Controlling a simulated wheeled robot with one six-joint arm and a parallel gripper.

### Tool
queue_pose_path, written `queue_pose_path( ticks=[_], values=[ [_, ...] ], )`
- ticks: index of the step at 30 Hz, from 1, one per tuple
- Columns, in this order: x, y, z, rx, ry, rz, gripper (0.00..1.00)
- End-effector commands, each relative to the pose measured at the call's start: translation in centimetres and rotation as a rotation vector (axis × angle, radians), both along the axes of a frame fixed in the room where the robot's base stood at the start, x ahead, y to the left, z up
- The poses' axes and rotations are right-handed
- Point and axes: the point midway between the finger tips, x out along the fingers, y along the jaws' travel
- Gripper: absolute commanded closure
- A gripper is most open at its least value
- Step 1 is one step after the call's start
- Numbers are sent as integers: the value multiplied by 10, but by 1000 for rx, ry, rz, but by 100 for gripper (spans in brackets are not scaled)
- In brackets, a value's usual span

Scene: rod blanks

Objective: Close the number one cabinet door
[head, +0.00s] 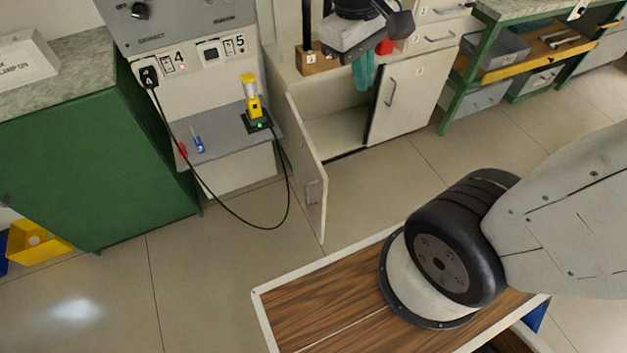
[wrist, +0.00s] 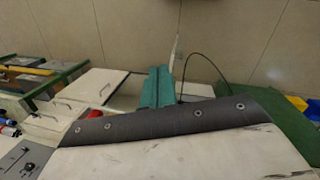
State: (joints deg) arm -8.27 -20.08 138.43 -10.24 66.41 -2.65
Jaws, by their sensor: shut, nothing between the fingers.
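The cabinet's left door (head: 308,178) stands wide open in the head view, swung out toward me, with its handle on the outer face. It shows almost edge-on as a pale strip in the wrist view (wrist: 175,52). No number can be read on it. The cabinet's right door (head: 402,95) is closed and carries a small label too small to read surely. The cabinet interior (head: 340,133) is exposed between the doors. My gripper (head: 364,72), with teal fingers, is in front of and above the cabinet. Its fingers are together and empty in the wrist view (wrist: 157,88).
A grey shelf (head: 225,135) with a yellow device (head: 252,97) stands left of the open door. A black cable (head: 288,195) loops down close beside that door. A green cabinet (head: 95,165) is at left, a green-framed workbench (head: 480,65) at right. Floor before the cabinet is clear.

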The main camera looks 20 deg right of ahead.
Motion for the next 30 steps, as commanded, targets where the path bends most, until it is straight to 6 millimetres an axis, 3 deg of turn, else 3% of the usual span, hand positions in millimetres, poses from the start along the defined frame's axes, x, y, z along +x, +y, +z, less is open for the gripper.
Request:
queue_pose_path(
  ticks=[3,8,15,24,30],
  values=[
    [37,13,-28,-68,82,120,100],
    [80,33,-73,-155,175,286,100],
    [128,71,-164,-274,314,550,100],
    [145,118,-304,-398,483,890,100],
    [138,133,-372,-444,557,1044,100]
  ],
)
